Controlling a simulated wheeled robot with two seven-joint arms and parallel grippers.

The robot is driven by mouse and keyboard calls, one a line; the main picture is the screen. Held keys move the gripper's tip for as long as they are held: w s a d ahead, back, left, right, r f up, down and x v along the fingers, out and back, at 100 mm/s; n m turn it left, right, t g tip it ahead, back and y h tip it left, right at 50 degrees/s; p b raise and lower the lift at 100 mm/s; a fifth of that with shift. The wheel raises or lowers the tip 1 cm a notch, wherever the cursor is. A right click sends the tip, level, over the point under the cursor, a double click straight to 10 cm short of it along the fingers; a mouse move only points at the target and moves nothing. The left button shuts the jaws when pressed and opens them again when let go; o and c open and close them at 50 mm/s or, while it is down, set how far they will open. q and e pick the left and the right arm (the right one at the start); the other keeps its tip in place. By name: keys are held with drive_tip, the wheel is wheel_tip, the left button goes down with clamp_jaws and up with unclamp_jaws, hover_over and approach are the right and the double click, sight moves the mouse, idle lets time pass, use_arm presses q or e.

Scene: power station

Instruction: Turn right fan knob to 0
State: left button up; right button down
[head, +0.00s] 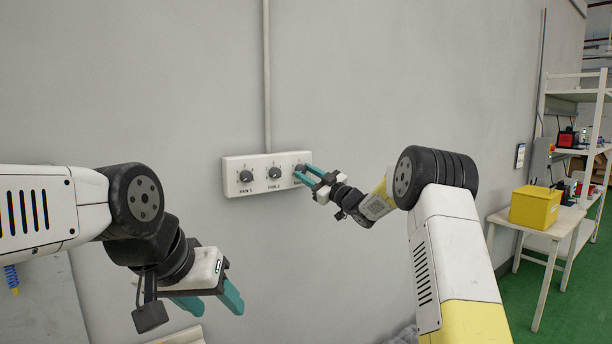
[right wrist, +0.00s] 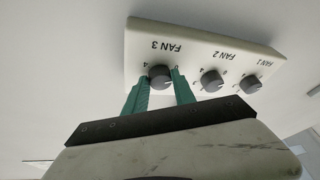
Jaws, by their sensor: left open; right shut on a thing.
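A white panel (head: 235,168) on the grey wall carries three dark round knobs; in the right wrist view it appears upside down (right wrist: 140,35). The right knob, labelled FAN 3 (right wrist: 160,76), sits between the teal fingers of my right gripper (right wrist: 161,88), which is shut on it. In the head view my right gripper (head: 306,175) reaches the panel's right end and partly hides that knob. The knob's exact setting is hard to read. My left gripper (head: 210,302) is open and empty at lower left, away from the panel.
The FAN 2 knob (head: 275,173) and FAN 1 knob (head: 246,176) stand to the left of the held knob. A conduit (head: 267,75) runs up from the panel. A yellow bin (head: 534,208) rests on a white table at right.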

drive_tip(key=shift+n+g, duration=0.4)
drive_tip(key=shift+n, duration=0.7)
drive_tip(key=c, duration=1)
unclamp_jaws()
drive_tip(key=shift+c, duration=0.2)
drive_tip(key=shift+d, duration=0.1)
drive_tip(key=v, duration=0.7)
drive_tip(key=shift+s+d, duration=0.2)
drive_tip(key=shift+d, duration=0.05)
drive_tip(key=shift+f, duration=0.15)
